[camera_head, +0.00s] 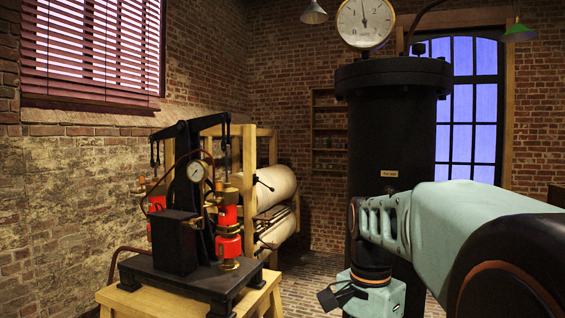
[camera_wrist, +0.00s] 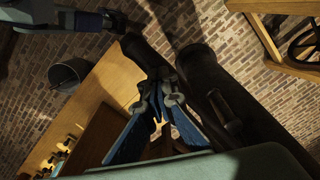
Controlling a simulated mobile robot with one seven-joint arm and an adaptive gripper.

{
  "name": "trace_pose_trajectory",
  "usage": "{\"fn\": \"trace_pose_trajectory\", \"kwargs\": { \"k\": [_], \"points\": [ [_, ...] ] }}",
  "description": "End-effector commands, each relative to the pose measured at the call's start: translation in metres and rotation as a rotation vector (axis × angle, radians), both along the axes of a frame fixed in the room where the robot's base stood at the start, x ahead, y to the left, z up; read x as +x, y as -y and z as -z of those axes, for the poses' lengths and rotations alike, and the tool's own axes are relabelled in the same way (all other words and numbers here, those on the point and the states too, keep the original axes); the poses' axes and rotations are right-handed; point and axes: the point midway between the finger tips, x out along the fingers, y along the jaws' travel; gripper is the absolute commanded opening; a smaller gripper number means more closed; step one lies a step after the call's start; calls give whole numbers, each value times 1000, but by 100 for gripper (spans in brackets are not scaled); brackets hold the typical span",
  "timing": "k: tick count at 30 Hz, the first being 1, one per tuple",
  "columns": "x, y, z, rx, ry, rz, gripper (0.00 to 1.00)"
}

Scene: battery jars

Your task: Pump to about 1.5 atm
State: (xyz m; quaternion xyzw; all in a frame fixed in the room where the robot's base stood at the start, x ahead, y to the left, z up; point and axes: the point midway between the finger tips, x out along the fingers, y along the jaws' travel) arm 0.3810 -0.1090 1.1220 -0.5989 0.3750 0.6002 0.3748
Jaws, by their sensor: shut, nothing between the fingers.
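The black pump (camera_head: 176,243) stands at left in the head view, with a rocker beam (camera_head: 192,126) on top and red cylinders (camera_head: 229,232) at its sides. A small white gauge (camera_head: 197,171) is fixed to its front. A tall black vessel (camera_head: 388,135) stands at centre right. A large round gauge (camera_head: 366,22) sits above it; its needle points nearly straight up, but I cannot read the exact value. My gripper (camera_head: 336,295) is low in front of the vessel, apart from the pump and shut on nothing. Its blue fingers also show in the wrist view (camera_wrist: 159,108).
The pump rests on a wooden stand (camera_head: 137,299). A wooden frame with pale rolls (camera_head: 276,188) stands behind it. The wrist view shows a grey bucket (camera_wrist: 66,74), a wooden surface (camera_wrist: 100,95) and dark bars close to the fingers. Brick floor (camera_head: 310,275) lies open between stand and vessel.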

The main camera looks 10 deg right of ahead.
Motion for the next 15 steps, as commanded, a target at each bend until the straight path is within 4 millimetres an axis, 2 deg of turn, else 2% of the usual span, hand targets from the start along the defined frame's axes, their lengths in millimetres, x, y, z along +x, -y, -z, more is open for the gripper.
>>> {"fn": "trace_pose_trajectory", "kwargs": {
  "k": [1,15],
  "points": [
    [0,0,-16,-1,0,0,0],
    [0,0,-93,0,1,0,0]
  ]
}}
